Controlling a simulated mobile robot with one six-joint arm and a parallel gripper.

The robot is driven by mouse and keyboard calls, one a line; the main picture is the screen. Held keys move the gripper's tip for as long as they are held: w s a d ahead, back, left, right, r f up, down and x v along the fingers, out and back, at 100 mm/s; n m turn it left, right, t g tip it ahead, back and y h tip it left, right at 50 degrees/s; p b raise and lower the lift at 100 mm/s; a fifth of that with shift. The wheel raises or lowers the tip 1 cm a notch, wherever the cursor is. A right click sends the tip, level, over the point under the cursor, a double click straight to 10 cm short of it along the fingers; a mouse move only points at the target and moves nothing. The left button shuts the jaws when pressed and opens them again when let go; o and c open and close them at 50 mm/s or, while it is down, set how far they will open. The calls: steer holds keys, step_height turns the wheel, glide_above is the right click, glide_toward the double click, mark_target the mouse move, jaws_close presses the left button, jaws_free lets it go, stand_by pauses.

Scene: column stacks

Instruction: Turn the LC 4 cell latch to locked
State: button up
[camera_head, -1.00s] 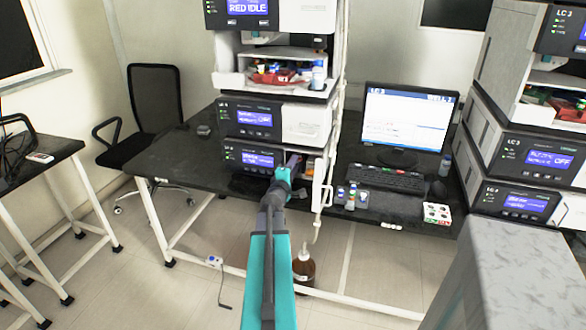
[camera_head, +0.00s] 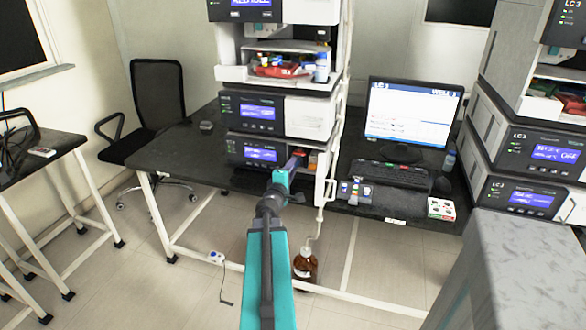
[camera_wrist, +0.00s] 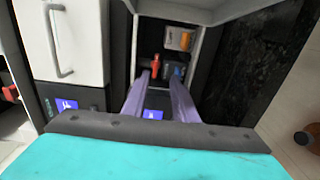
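The lower module (camera_head: 262,152) of the left instrument stack has an open bay at its right side. I cannot tell the lever's setting. My gripper (camera_head: 297,158) is in front of the bay. Its two purple fingers (camera_wrist: 160,76) are apart with nothing seen between them, and the red part lies just beyond the left fingertip. Contact cannot be told. The stack's label is too small to read.
A white door with a handle (camera_wrist: 64,42) is left of the bay in the wrist view. A tubing line (camera_head: 330,185) runs down the stack's right side to a brown bottle (camera_head: 305,264). A monitor (camera_head: 411,113) and vials (camera_head: 354,190) stand to the right. Another stack (camera_head: 525,165) is far right.

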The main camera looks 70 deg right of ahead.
steer(key=a+p, duration=0.2)
steer(key=a, duration=0.3)
steer(key=shift+s+r, duration=0.1)
steer(key=shift+s, duration=0.05)
stand_by(0.5)
steer(key=shift+s+a+p, duration=0.1)
steer(key=shift+a+p, duration=0.3)
steer(key=shift+p, duration=1.75)
steer(key=shift+a+p, duration=0.85)
steer(key=shift+p, duration=1.6)
steer(key=shift+a+p, duration=1.25)
steer(key=shift+p, duration=0.15)
steer(key=shift+s+a+p, duration=0.1)
steer(key=shift+a+p, duration=0.05)
steer(key=shift+p, duration=0.15)
